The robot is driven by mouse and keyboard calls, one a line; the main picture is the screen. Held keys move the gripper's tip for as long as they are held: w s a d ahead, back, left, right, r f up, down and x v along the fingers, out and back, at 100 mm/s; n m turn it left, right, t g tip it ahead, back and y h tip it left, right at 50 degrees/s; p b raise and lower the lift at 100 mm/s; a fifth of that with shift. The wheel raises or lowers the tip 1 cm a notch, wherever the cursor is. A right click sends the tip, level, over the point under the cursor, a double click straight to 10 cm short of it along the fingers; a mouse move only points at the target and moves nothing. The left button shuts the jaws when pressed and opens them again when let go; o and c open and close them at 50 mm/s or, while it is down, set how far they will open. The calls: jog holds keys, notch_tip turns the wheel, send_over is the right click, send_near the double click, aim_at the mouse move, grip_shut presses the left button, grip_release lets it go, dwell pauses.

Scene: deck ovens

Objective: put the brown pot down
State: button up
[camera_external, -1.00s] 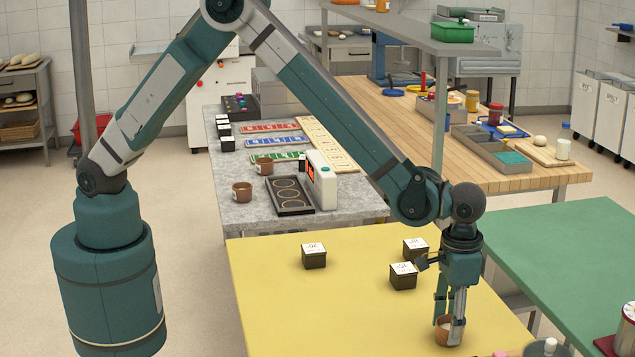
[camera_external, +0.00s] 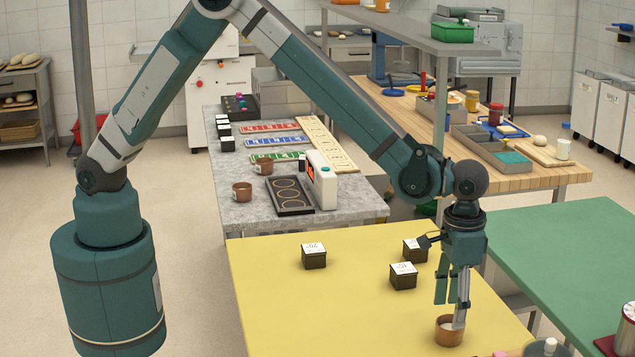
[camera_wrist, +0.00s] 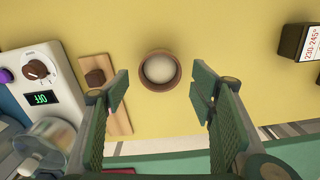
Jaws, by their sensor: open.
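The brown pot (camera_external: 449,331) stands upright on the yellow table (camera_external: 350,300), near its front right edge. It is round, with a pale inside. In the wrist view the brown pot (camera_wrist: 159,71) sits just beyond the fingertips and between their lines. My gripper (camera_external: 453,300) is open and empty, with its fingers pointing down above the pot. In the external view one finger overlaps the pot's rim, and I cannot tell whether it touches. In the wrist view my gripper (camera_wrist: 160,100) shows its two fingers wide apart.
Dark boxes with white labelled tops (camera_external: 314,256) (camera_external: 403,276) (camera_external: 415,250) stand on the yellow table. In the wrist view a white device with a display (camera_wrist: 40,85) and a wooden board with a brown knob (camera_wrist: 105,95) lie left of the pot. A green table (camera_external: 570,250) adjoins at right.

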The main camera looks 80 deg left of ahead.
aim_at(450, 321)
notch_tip(450, 321, up, 8)
jog(key=shift+f, duration=0.25)
jog(key=shift+a, duration=0.1)
dwell(0.6)
jog(key=s+a+r+t, duration=0.1)
jog(key=s+a+r, duration=0.3)
jog(key=a+r, duration=0.4)
jog(key=s+a+r+t+h, duration=0.1)
jog(key=s+a+r, duration=0.35)
jog(key=a, duration=0.55)
jog(key=s+a+r+t, duration=0.1)
jog(key=s+a+r, duration=0.2)
jog(key=a+r, duration=0.5)
jog(key=s+a+f+n+t+y, duration=0.1)
jog(key=s+a+t, duration=0.3)
jog(key=s+a, duration=1.6)
jog(key=shift+s+a+f+n, duration=0.3)
jog(key=shift+s+a+n, duration=0.1)
jog(key=shift+s, duration=1.75)
